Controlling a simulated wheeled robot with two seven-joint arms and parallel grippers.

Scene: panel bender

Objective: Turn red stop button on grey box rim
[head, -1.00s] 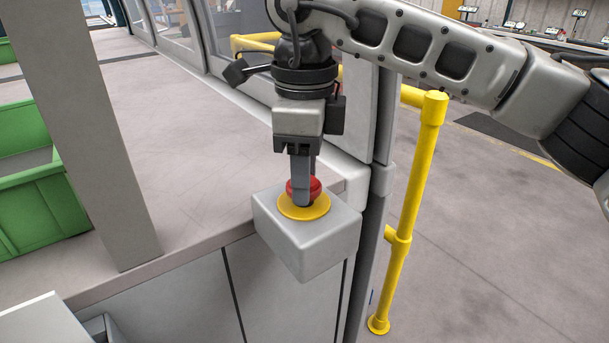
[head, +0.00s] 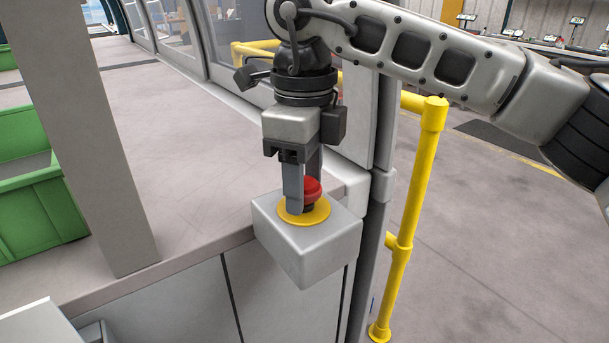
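The red stop button (head: 313,190) sits on a round yellow plate (head: 318,211) on top of the grey box (head: 305,245) at the counter's corner. My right gripper (head: 304,190) points straight down over it. One finger stands at the button's left front and hides part of it. The other finger is mostly hidden behind the button. The fingers appear closed on the button's sides, with the front fingertip close above the yellow plate. My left gripper is not in view.
A yellow guard rail (head: 410,220) stands right of the box. A grey post (head: 90,150) rises from the counter (head: 190,140) on the left, with green bins (head: 45,210) beyond it. The floor at the right is clear.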

